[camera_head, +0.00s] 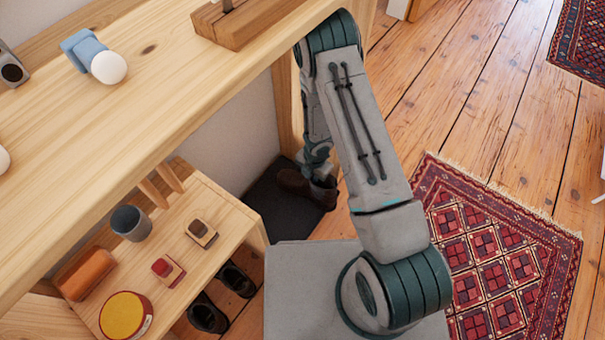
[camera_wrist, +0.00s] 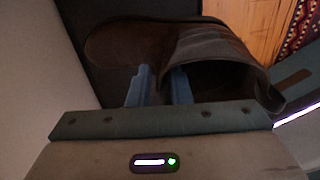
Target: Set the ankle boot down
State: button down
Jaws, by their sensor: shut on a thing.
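The brown ankle boot (camera_head: 306,186) is low beside the wooden shelf, at a dark mat (camera_head: 270,197) on the floor. In the wrist view the boot (camera_wrist: 207,43) lies across the top of the picture, its toe to the left and its open collar to the right. My gripper (camera_wrist: 160,82) is shut on the boot near the collar, with one blue finger partly hidden by the boot wall. In the head view my arm hides most of my gripper. The dark mat (camera_wrist: 85,78) shows behind the boot; I cannot tell whether the sole touches it.
A low wooden bench (camera_head: 220,205) left of the mat holds a grey cup (camera_head: 131,222), brushes and a yellow-topped tin (camera_head: 125,315). Dark boots (camera_head: 208,314) stand under it. A wooden tabletop (camera_head: 130,120) overhangs. A red patterned rug (camera_head: 500,260) lies right.

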aim_at(302, 178)
jog(key=shift+w+a, duration=0.55)
jog(key=shift+a, duration=0.2)
jog(key=shift+w+a+p, duration=0.35)
jog(key=shift+w+a, duration=0.15)
jog(key=shift+a, duration=0.1)
notch_tip(302, 178, down, 7)
jog(key=b, duration=0.4)
jog(key=shift+r+b, duration=0.2)
jog(key=shift+b, duration=0.15)
jog(key=shift+w+a+f+b, duration=0.1)
jog(key=shift+f+b, duration=0.1)
jog(key=shift+b, duration=0.1)
jog(key=shift+a, duration=0.1)
jog(key=c, duration=1.3)
grip_release()
jog(key=shift+a+f, duration=0.2)
jog(key=shift+d+r, duration=0.2)
jog(key=shift+r, duration=0.25)
jog(key=shift+d+r+p, duration=0.15)
jog(key=shift+r+p, duration=1)
jog(key=shift+r, duration=0.6)
jog(key=shift+d+r+p, duration=0.1)
jog(key=shift+r+p, duration=1.05)
jog(key=shift+r, duration=0.6)
